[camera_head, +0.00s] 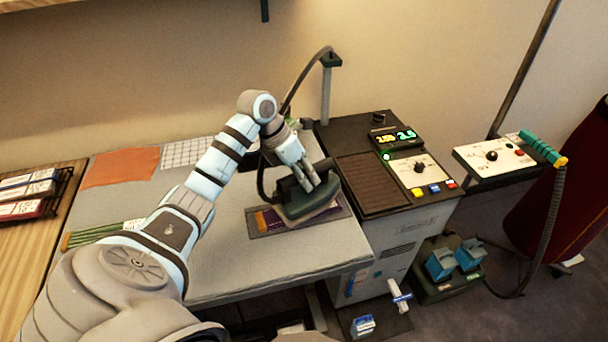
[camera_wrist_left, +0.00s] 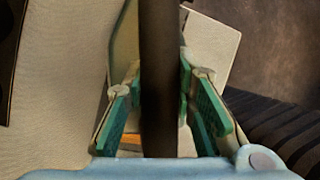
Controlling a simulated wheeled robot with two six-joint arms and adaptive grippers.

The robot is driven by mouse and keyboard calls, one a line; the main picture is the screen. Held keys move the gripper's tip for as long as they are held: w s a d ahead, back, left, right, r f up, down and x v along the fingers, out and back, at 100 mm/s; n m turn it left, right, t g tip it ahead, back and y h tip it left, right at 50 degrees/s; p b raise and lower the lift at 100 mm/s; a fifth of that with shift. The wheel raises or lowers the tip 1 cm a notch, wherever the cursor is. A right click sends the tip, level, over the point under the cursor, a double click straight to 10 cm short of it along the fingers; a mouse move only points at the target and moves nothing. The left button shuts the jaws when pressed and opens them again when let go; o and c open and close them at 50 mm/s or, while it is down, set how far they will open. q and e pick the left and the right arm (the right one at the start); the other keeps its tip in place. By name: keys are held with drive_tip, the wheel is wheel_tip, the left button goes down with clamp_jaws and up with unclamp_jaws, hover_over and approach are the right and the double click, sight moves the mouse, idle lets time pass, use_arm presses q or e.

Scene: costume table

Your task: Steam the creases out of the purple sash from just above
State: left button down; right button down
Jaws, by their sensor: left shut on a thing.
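The purple sash (camera_head: 274,218) lies on a dark flat piece on the grey padded table, mostly hidden under the iron. A dark green steam iron (camera_head: 312,203) is over the sash; I cannot tell whether it touches the cloth or hovers just above. My left gripper (camera_head: 312,184) is shut on the iron's handle from above. In the left wrist view the gripper's green-padded fingers (camera_wrist_left: 165,115) stand on both sides of a dark bar that crosses the middle. An orange patch (camera_wrist_left: 131,139) shows below, between the fingers. My right gripper is not in view.
A steam station (camera_head: 370,182) with a lit display stands right of the padded table (camera_head: 215,268). The iron's hose arches to a post (camera_head: 326,90) behind. An orange cloth (camera_head: 121,167) and a checked cloth (camera_head: 188,152) lie at the back left. A second control box (camera_head: 494,156) stands far right.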

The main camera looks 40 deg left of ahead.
use_arm(q)
drive_tip(key=shift+r, duration=0.1)
idle(0.7)
wheel_tip(320, 180, up, 5)
drive_tip(key=p, duration=0.4)
drive_tip(key=shift+r, duration=0.1)
wheel_tip(320, 180, down, 3)
drive_tip(key=b, duration=0.2)
drive_tip(key=shift+b, duration=0.4)
drive_tip(key=shift+r, duration=0.15)
idle(0.5)
